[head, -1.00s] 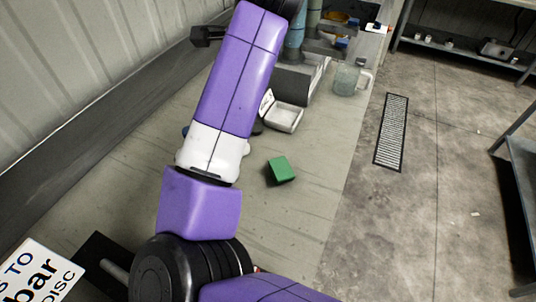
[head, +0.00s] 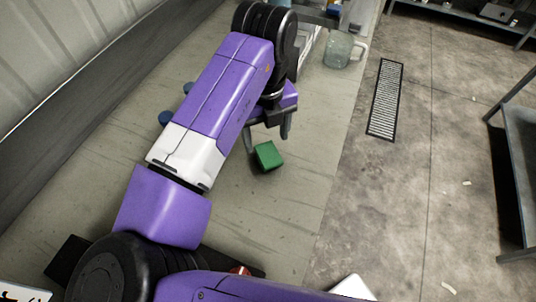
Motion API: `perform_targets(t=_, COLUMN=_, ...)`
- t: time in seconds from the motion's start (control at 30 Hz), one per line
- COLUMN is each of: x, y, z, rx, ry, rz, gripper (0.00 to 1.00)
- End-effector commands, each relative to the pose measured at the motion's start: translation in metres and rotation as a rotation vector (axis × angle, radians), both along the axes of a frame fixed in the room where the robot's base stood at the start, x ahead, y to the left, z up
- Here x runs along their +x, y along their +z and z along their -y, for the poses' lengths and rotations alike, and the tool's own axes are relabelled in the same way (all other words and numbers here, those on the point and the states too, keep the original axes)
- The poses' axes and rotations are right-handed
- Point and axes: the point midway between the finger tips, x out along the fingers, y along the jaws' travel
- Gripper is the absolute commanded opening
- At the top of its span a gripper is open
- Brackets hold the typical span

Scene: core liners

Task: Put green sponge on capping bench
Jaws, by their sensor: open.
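The green sponge (head: 268,156) is a small green block on the pale, worn bench top (head: 285,206), near its right edge. My gripper (head: 269,143) hangs from the bent wrist of my purple arm, just beyond and close above the sponge. Its dark fingers are apart, one to the left and one to the right of the sponge's far side. I cannot tell whether a finger touches the sponge. No label in view marks which surface is the capping bench.
A clear jug (head: 338,50) stands farther along the bench near its right edge. A floor grate (head: 384,99) lies on the concrete floor to the right. A metal rack (head: 523,150) stands at the far right. A corrugated wall (head: 60,60) borders the left.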

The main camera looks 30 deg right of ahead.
Motion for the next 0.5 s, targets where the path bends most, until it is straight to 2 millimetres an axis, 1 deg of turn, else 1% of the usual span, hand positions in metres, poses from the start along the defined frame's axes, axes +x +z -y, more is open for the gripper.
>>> perform_targets(t=0.03, x=-0.001, y=-0.005, z=0.0, rx=0.0, ry=0.001, rz=-0.003, gripper=0.67)
perform_targets(t=0.17, x=0.0, y=-0.017, z=0.0, rx=0.0, ry=0.002, rz=-0.002, gripper=0.67)
perform_targets(t=0.4, x=-0.001, y=-0.051, z=0.0, rx=0.0, ry=0.004, rz=-0.002, gripper=0.67)
perform_targets(t=0.5, x=0.0, y=-0.059, z=0.0, rx=0.001, ry=0.004, rz=0.0, gripper=0.67)
